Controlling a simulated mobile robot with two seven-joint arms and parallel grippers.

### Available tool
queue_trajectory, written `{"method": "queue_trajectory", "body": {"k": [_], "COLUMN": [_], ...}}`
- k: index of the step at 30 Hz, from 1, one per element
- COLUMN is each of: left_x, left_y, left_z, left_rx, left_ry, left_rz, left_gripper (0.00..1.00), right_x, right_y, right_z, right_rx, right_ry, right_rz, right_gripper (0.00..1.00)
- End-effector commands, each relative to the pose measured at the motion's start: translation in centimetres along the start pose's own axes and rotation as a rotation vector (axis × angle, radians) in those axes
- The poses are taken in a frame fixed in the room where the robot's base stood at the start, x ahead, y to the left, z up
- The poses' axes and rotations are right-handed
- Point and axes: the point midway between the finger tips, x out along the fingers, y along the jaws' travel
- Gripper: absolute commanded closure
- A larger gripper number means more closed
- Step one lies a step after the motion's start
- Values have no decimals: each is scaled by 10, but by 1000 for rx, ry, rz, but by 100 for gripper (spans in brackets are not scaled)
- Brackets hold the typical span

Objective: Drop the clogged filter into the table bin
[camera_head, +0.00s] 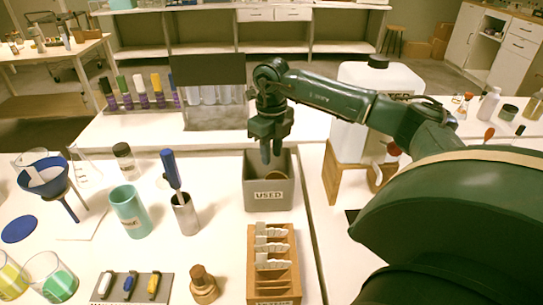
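The grey table bin (269,196) labelled "USED" stands on the white table in the middle of the view. My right gripper (270,154) points down at the bin's opening, its fingertips at or just above the rim. The fingers look close together; whether they are fully shut is unclear. A brownish round edge (278,174) shows inside the bin below the fingers; it may be the clogged filter, partly hidden by the bin's front wall. I cannot tell whether the gripper touches it. My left gripper is out of view.
A wooden rack (273,285) with white tabs stands in front of the bin. A metal cup (185,220) with a blue-handled tool and a teal cup (129,213) stand to the left. A blue funnel (43,178) is farther left. A white canister (352,139) stands right, behind my arm.

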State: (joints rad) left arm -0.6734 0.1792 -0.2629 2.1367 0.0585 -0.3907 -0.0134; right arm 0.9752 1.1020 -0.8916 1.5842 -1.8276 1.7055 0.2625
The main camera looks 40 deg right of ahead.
Motion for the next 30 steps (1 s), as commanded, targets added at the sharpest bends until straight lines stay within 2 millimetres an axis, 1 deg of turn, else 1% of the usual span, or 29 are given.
{"method": "queue_trajectory", "body": {"k": [1,9,12,15,20,30], "left_x": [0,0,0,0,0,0], "left_y": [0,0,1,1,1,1], "left_z": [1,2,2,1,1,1], "left_rx": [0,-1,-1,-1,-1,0], "left_ry": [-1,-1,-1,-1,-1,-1], "left_rz": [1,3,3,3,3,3], "left_gripper": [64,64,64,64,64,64], "right_x": [-12,-73,-90,-103,-112,-112], "right_y": [0,0,0,0,0,0], "right_z": [1,1,0,0,0,0], "right_rx": [0,-1,-1,0,1,0], "right_ry": [-7,-7,-4,-3,-2,-1], "right_rz": [-1,0,1,1,0,0], "right_gripper": [73,73,73,73,73,73]}}
